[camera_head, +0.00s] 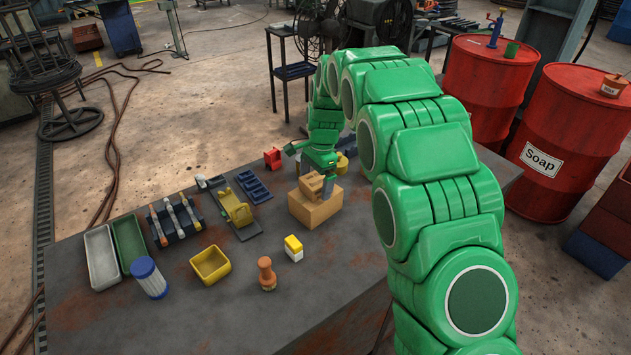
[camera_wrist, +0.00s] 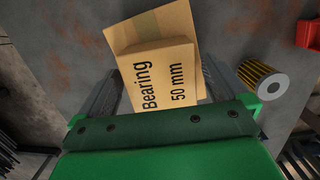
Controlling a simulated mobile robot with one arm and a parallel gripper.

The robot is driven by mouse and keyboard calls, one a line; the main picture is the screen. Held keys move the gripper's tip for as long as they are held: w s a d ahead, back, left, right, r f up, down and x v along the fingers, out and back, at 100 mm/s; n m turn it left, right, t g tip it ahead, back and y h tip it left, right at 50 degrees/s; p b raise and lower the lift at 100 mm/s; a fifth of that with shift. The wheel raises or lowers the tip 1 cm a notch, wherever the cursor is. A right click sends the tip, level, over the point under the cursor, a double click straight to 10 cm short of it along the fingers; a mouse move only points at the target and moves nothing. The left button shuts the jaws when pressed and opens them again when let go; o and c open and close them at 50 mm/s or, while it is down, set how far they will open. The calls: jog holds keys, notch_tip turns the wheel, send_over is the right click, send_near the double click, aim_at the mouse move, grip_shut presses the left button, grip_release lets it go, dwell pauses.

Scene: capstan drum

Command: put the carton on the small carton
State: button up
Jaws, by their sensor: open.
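A tan carton (camera_head: 310,185) sits on top of a wider tan carton (camera_head: 316,211) on the table; the upper one looks smaller and is turned a little. In the wrist view the upper carton (camera_wrist: 165,82) bears the print "Bearing 50 mm", and a strip of the lower carton (camera_wrist: 150,27) shows beyond it. My gripper (camera_head: 320,183) is open over the stack, pointing down. In the wrist view its fingers stand on either side of the upper carton. I cannot tell whether either finger touches it. My gripper hides part of the upper carton in the head view.
A red item (camera_head: 272,158) and a blue tray (camera_head: 253,187) lie left of the stack. A yellow-and-white box (camera_head: 293,248) and an orange piece (camera_head: 266,273) stand in front. The table's front right is clear.

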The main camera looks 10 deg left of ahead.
aim_at(320, 177)
jog(key=r, duration=0.7)
jog(key=w+d+r, duration=0.1)
jog(key=r, duration=0.2)
jog(key=shift+w+r, duration=0.1)
jog(key=shift+r, duration=0.05)
jog(key=s+d+r+n, duration=0.2)
jog(key=s+d+r, duration=0.3)
jog(key=s+d, duration=0.45)
jog(key=s+d+r+n, duration=0.2)
jog(key=s+d+r, duration=0.2)
jog(key=s+d, duration=0.5)
jog(key=s+d+f+n, duration=0.1)
jog(key=s+d, duration=0.1)
jog(key=s, duration=0.7)
jog(key=s+d+f+n, duration=0.1)
jog(key=s+d+n, duration=0.1)
jog(key=s, duration=0.7)
jog(key=s+d+f+n+h, duration=0.1)
jog(key=s+d, duration=0.3)
jog(key=s, duration=0.6)
jog(key=shift+f+n+g, duration=0.3)
jog(key=shift+f+n, duration=0.15)
jog(key=shift+n, duration=0.05)
